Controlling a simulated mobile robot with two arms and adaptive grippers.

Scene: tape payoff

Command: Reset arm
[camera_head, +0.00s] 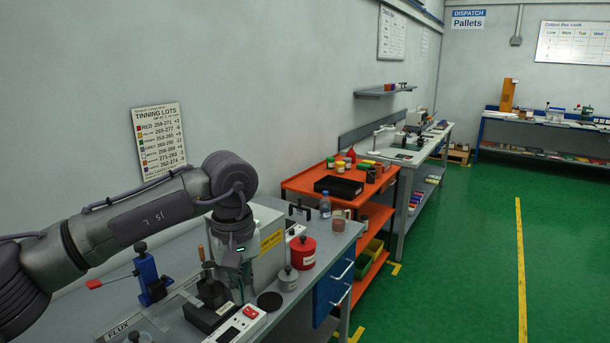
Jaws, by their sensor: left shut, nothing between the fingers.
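My left arm comes in from the left, bends at the elbow and hangs down at the wrist over the grey bench (205,260). My left gripper (241,288) points down in front of a pale machine box with a yellow label (271,240). It is shut and holds nothing. Its tips are close to a small dark pot (212,291) on a black block; I cannot tell whether they touch anything. My right gripper is not in view.
A red canister (303,252), a grey canister (288,279) and a bottle (325,206) stand right of the gripper. A blue clamp with a red handle (150,278) stands left. An orange cart (315,181) is beyond the bench. Green floor at right is clear.

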